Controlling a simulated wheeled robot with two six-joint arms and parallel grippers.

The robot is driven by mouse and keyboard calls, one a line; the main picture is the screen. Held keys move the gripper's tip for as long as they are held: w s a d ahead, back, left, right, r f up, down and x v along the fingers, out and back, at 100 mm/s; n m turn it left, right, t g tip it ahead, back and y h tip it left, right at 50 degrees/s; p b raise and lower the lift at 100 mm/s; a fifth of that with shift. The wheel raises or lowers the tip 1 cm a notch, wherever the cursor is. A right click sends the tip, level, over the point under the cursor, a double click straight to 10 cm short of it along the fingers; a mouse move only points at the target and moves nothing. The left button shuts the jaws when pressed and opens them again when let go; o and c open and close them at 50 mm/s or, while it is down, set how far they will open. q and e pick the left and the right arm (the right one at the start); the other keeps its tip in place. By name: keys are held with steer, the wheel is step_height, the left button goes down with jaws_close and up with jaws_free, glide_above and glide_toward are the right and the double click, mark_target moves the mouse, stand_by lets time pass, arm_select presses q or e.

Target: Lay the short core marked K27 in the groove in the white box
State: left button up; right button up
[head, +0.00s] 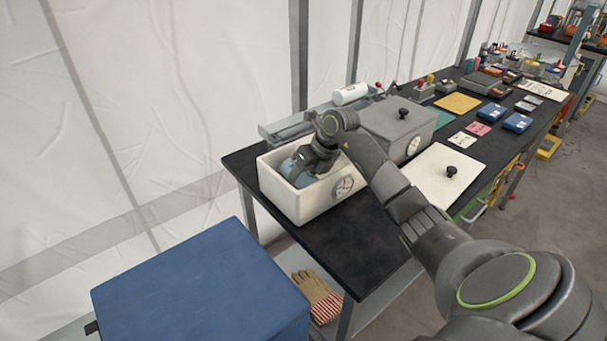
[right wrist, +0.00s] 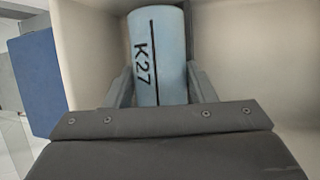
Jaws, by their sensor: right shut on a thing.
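The short core is a light blue cylinder marked K27 (right wrist: 157,50), seen in the right wrist view between the two fingers of my right gripper (right wrist: 160,88). The gripper is shut on it. In the head view the white box (head: 322,207) is open at the top, with a round dial on its front. My right gripper (head: 305,170) reaches down into it, and the blue core (head: 291,168) shows partly beside the fingers. The groove is hidden, and I cannot tell whether the core touches it. My left gripper is not in view.
A white lid with a black knob (head: 441,177) lies right of the box. A grey lidded box (head: 399,122) stands behind, near a grey tray (head: 284,130) and a white cylinder (head: 350,94). A blue block (head: 200,285) is in front, left. The black table's front corner is bare.

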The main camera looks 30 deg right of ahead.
steer(key=shift+f, duration=0.1)
steer(key=o, duration=1.4)
steer(key=shift+s+a, duration=0.15)
steer(key=shift+d+f, duration=0.15)
steer(key=shift+d, duration=0.2)
steer(key=b+v, duration=0.3)
steer(key=v, duration=1.4)
steer(key=shift+d+r, duration=0.1)
steer(key=shift+r, duration=0.1)
